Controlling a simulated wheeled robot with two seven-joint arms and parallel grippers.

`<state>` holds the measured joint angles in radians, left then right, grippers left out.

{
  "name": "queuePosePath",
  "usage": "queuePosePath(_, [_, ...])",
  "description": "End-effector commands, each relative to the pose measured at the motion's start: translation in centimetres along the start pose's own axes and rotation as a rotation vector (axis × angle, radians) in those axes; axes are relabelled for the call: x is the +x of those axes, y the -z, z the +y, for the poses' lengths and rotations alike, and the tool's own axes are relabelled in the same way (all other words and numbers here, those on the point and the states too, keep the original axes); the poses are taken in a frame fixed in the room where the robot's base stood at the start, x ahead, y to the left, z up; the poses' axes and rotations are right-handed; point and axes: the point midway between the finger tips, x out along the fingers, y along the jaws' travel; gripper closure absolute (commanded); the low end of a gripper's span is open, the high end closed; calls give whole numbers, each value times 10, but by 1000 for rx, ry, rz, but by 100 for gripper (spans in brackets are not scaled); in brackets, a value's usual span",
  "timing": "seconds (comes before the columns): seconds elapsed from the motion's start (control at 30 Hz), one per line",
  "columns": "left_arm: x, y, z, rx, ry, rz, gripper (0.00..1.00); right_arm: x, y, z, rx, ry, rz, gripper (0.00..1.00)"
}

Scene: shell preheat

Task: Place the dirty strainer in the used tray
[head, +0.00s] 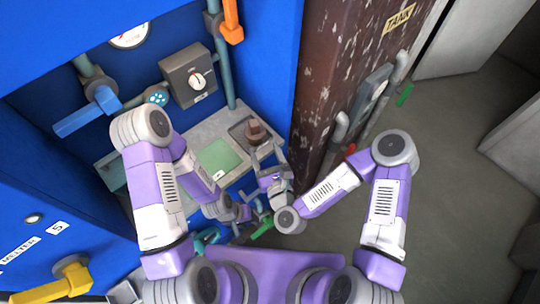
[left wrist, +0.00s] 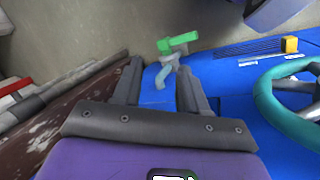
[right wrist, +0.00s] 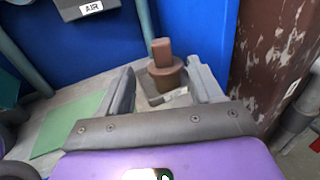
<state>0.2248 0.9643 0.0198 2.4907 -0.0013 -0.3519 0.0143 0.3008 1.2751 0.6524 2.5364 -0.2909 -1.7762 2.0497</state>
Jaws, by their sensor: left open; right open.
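The dirty strainer (head: 255,131) is a brown stepped cylinder standing upright in a shallow grey tray (head: 236,132), seemingly the used tray, on the bench at the right end. In the right wrist view the strainer (right wrist: 165,70) stands in the tray just past the fingertips, with a pale label in front of it. My right gripper (head: 268,155) is open, close in front of the strainer; in its wrist view its fingers (right wrist: 161,72) are spread to either side. I cannot tell whether they touch it. My left gripper (head: 258,210) is open and empty, lower down near a green-handled valve (left wrist: 178,43).
A green mat (head: 216,157) lies on the bench left of the tray. A grey box with a dial (head: 190,76) is on the blue wall behind. A rusty brown column (head: 330,75) stands close on the right. A blue handle (head: 85,115) juts out at left.

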Motion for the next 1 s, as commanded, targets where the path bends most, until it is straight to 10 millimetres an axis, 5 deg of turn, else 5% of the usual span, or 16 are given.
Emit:
queuePosePath(0.27, [0,0,0,0,0,0,57,-3,10,2,-92,-31,35,35])
queuePosePath(0.47, [0,0,0,0,0,0,57,-14,74,8,-605,-255,219,35])
queuePosePath(0.8, [0,0,0,0,0,0,57,-96,195,-32,-1504,-993,420,35])
queuePosePath(1.0, [0,0,0,0,0,0,57,-154,224,-62,-1731,-1435,345,35])
